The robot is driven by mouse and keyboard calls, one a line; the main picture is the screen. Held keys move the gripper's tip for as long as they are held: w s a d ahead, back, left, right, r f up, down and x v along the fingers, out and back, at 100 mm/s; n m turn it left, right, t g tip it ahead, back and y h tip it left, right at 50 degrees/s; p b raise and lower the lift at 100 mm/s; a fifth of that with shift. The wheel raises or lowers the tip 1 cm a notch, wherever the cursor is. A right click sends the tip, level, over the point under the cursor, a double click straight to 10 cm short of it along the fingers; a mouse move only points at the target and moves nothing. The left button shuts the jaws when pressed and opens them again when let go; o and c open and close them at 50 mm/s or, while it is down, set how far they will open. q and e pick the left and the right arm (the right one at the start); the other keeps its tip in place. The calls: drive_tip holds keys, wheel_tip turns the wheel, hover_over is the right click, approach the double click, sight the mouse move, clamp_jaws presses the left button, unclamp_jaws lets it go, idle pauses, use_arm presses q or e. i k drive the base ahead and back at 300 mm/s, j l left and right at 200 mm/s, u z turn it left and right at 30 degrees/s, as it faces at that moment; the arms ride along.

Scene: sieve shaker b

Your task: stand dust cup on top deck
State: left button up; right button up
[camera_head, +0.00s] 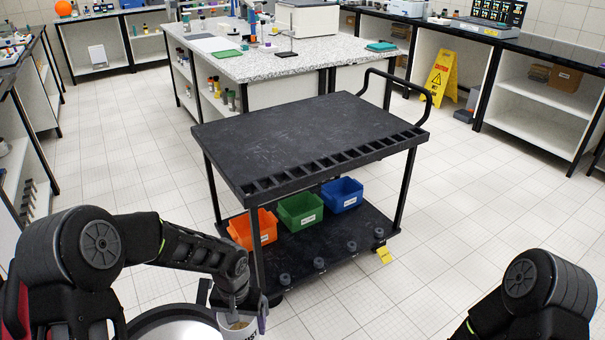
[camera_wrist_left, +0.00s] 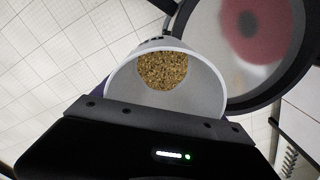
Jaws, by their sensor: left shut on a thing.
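The dust cup (camera_head: 237,328) is a white cup low in the head view, partly cut off by the bottom edge. In the left wrist view the cup (camera_wrist_left: 207,92) shows its round rim and brown grains inside. My left gripper (camera_head: 250,304) is shut on the cup's side and holds it near the cart's front left corner, below the level of the top deck. The top deck (camera_head: 310,135) is the flat black top of a cart, bare apart from a row of square slots along its near edge. My right arm shows at the lower right, but its gripper is out of view.
The cart's lower shelf (camera_head: 340,262) holds an orange bin (camera_head: 252,230), a green bin (camera_head: 300,210) and a blue bin (camera_head: 342,194). A black handle (camera_head: 400,78) rises at the far right end. A yellow caution sign (camera_head: 440,77) stands behind. Floor right of the cart is clear.

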sight(306, 145)
drive_tip(key=i+l, duration=1.85)
drive_tip(key=i, duration=0.1)
